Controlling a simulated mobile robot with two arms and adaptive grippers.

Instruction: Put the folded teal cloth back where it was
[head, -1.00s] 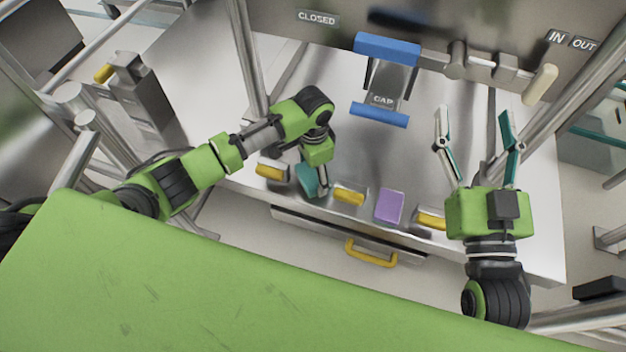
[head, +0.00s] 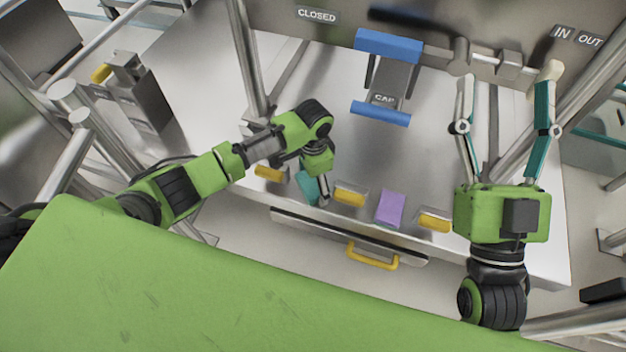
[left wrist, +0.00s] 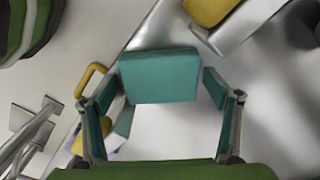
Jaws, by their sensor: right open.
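The folded teal cloth (head: 306,187) is near the front edge of the steel worktop, between two yellow blocks. In the left wrist view the cloth (left wrist: 159,76) lies between the fingers of my left gripper (left wrist: 161,86). The fingers are spread, with a small gap at the cloth's right side; I cannot tell whether the left finger touches it. In the head view my left gripper (head: 319,190) partly covers the cloth. My right gripper (head: 507,77) is open and empty at the back right, in front of the bar with the cream knob (head: 552,69).
A purple block (head: 390,208) and yellow blocks (head: 349,194) stand in a row along the front edge. A drawer with a yellow handle (head: 373,256) is below. A blue-handled piece marked CAP (head: 382,99) is at the back. The worktop's middle is clear.

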